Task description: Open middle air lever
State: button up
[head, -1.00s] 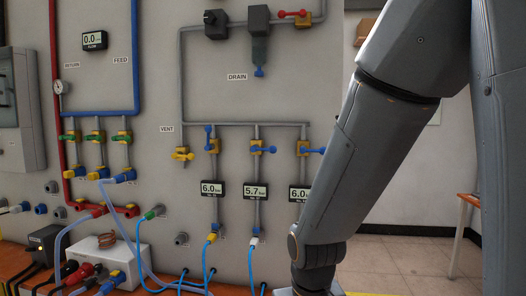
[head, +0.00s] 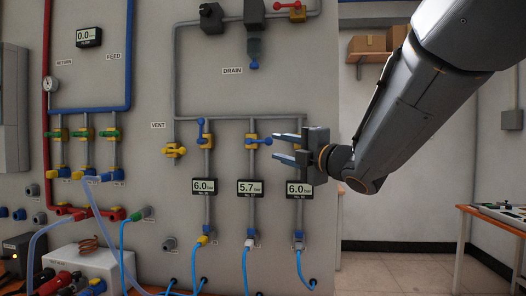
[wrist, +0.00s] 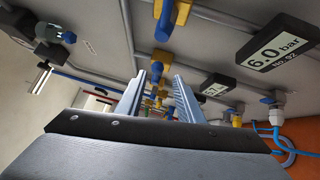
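The middle air valve (head: 251,141) is yellow, on a vertical pipe above the 5.7 bar gauge (head: 250,188). Its blue lever (head: 264,141) points sideways to the right, across the pipe. My gripper (head: 276,147) is open and empty, fingers pointing left, just right of this lever. In the wrist view, a blue lever (wrist: 156,71), seemingly the middle one, shows beyond and between the open fingertips. I cannot tell whether they touch it. The left air lever (head: 201,128) stands upright along its pipe. The right air valve is hidden behind my gripper in the head view.
A 6.0 bar gauge (head: 299,189) sits just below my gripper. A near yellow valve (wrist: 182,12) with a blue lever shows at the wrist view's top. The yellow vent valve (head: 174,151) is farther left. Blue hoses (head: 303,268) hang below. Free floor lies right of the panel.

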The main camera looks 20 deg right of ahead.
aim_at(267, 142)
jog(key=shift+a+r+n, duration=0.2)
jog(key=shift+r+n, duration=0.05)
jog(key=shift+n, duration=0.05)
jog(key=shift+w+a+r+y, duration=0.1)
jog(key=shift+w+a+y, duration=0.05)
jog(key=shift+w+y, duration=0.25)
jog(key=p+x, duration=0.1)
jog(key=x, duration=0.5)
jog(key=shift+w+p, duration=0.35)
jog(key=shift+p, duration=0.05)
jog(key=shift+c, duration=0.3)
jog(key=shift+a, duration=0.1)
grip_shut()
